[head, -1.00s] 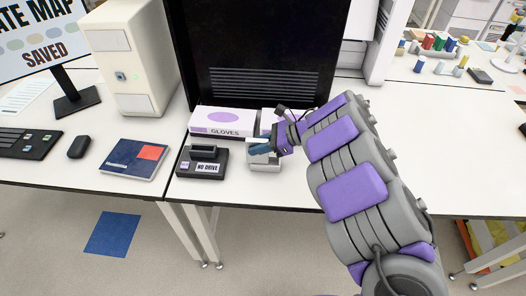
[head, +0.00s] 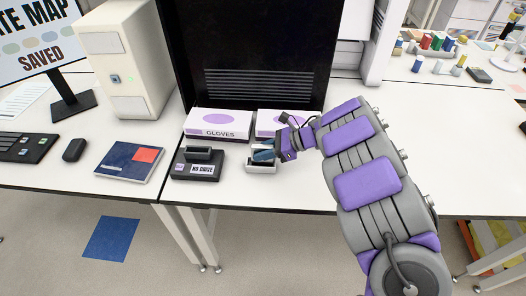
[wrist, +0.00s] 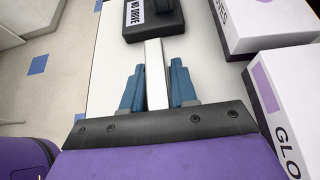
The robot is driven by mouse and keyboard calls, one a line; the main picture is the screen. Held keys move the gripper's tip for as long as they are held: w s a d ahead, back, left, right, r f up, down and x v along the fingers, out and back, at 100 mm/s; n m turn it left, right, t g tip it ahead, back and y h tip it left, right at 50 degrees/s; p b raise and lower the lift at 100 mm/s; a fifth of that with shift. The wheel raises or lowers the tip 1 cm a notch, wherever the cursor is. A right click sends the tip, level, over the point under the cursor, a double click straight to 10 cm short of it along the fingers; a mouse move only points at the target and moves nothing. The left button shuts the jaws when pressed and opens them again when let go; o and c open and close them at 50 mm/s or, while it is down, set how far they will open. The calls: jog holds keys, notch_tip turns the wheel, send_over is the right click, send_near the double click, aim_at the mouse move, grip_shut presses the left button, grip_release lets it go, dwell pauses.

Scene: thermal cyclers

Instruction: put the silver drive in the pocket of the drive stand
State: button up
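The silver drive (wrist: 156,74) is a pale, narrow slab between the two blue fingers of my gripper (wrist: 158,88) in the wrist view; the fingers appear closed on its sides. In the head view, my gripper (head: 263,154) is at a small light grey holder (head: 262,168), and the fingers mostly hide the drive. I cannot tell whether the drive touches the holder. The dark drive stand (head: 196,170), labelled "NO DRIVE", is just left of it with a raised block on top. Part of the stand (wrist: 152,25) also shows at the top of the wrist view.
Two glove boxes (head: 218,123) (head: 277,122) lie behind the stand and holder. A black cabinet (head: 262,50) rises behind them. A blue notebook (head: 128,165), mouse (head: 74,149) and beige computer tower (head: 122,60) are to the left. The table right of my arm is clear.

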jog(key=o, duration=0.4)
jog(key=shift+a, duration=0.5)
jog(key=shift+c, duration=0.2)
jog(key=p+v, duration=0.2)
jog(key=v, duration=1)
jog(key=shift+d+p, duration=0.2)
jog(key=shift+p, duration=0.1)
jog(key=shift+w+r, duration=0.1)
jog(key=shift+r, duration=0.1)
